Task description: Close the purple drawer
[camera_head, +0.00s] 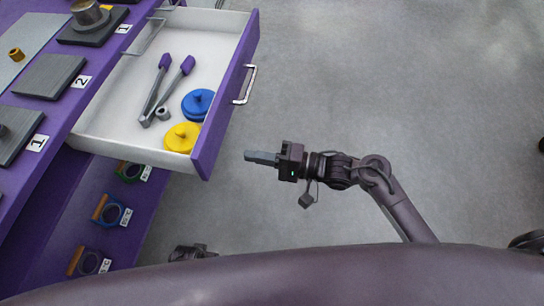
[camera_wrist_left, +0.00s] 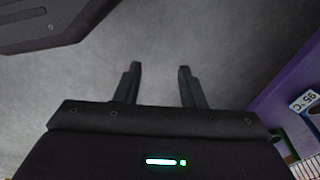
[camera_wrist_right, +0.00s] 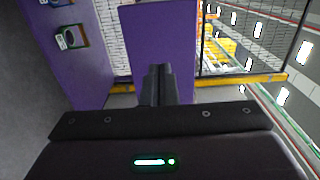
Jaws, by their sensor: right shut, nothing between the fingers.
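The purple drawer (camera_head: 226,100) is pulled out of the purple cabinet, with a metal handle (camera_head: 245,85) on its front. Inside its white tray lie tongs (camera_head: 158,92), a blue lidded disc (camera_head: 198,103) and a yellow one (camera_head: 182,137). My right gripper (camera_head: 250,157) is shut and empty, to the right of the drawer front's near end and apart from it in the head view. In the right wrist view its shut fingers (camera_wrist_right: 157,82) point toward a purple panel (camera_wrist_right: 160,40). My left gripper (camera_wrist_left: 158,75) is open and empty over the grey floor in the left wrist view.
Dark plates with number labels (camera_head: 50,75) lie on the cabinet top. Below the drawer, several rings (camera_head: 112,211) hang at the cabinet's lower part. The grey floor (camera_head: 400,80) right of the drawer is clear.

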